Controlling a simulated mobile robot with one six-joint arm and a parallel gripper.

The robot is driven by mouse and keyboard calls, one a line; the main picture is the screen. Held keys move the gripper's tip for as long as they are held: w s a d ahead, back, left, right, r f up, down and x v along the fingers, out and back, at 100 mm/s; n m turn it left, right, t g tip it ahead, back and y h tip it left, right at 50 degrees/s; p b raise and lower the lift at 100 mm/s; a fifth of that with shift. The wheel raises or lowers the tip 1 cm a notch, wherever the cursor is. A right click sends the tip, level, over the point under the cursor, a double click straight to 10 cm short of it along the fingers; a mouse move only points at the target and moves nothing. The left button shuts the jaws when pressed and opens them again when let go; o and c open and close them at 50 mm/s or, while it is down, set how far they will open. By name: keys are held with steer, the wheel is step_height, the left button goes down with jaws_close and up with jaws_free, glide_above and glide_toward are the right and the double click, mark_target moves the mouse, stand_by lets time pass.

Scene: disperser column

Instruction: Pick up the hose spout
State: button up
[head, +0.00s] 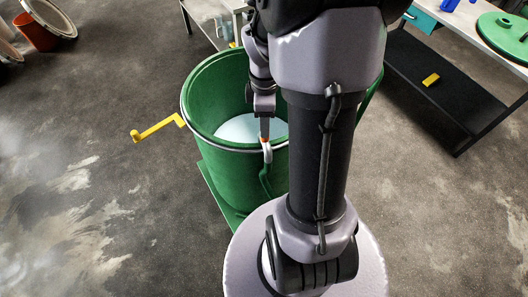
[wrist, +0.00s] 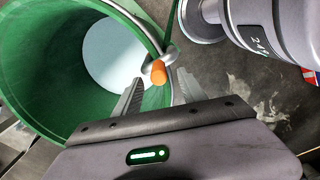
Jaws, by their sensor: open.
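The hose spout (head: 267,151) is a pale grey bent tube with an orange end, hooked at the rim of a green drum (head: 215,165). A green hose (head: 265,181) runs down from it outside the drum. In the wrist view, the spout's orange end (wrist: 158,72) shows just ahead of the gap between my fingers. My gripper (head: 264,128) is over the near rim, pointing down at the spout. In the wrist view my gripper (wrist: 159,88) is open, one finger on each side of the spout's line. Whether a finger touches it I cannot tell.
Pale liquid (head: 238,128) lies in the drum. A yellow crank handle (head: 156,129) sticks out at the drum's left. A dark bench (head: 440,85) stands at the right, with a yellow block (head: 431,80) on its lower shelf.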

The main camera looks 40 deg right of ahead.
mark_target(265, 143)
step_height(265, 143, down, 5)
steer(key=b, duration=0.2)
steer(key=shift+w+b, duration=0.15)
steer(key=shift+b, duration=0.2)
steer(key=shift+r, duration=0.1)
jaws_close()
stand_by(0.8)
